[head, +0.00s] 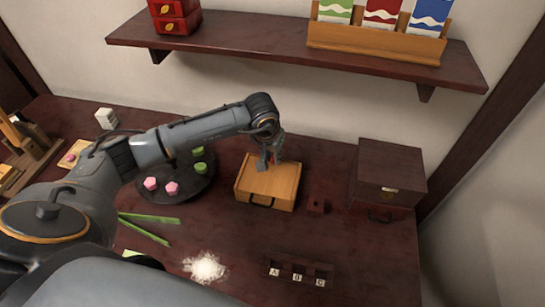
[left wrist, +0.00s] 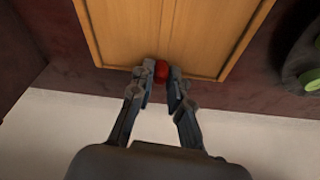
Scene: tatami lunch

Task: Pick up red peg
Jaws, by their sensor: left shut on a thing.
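A small red peg (left wrist: 161,70) shows between the fingertips of my left gripper (left wrist: 159,88) in the left wrist view. The left gripper is shut on it, with the peg at the edge of a light wooden box (left wrist: 150,30). In the head view the left gripper (head: 270,160) is over the back part of this light wooden box (head: 265,185), and the peg is hard to make out there. How far the peg is above the box I cannot tell. My right gripper is not in view.
A dark holder marked A, B, C (head: 298,278) lies at the front. A small dark red block (head: 316,206) is right of the box, and a dark chest (head: 390,165) farther right. A round dark tray (head: 180,192) holds pink and green pieces. A shelf (head: 280,50) hangs above.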

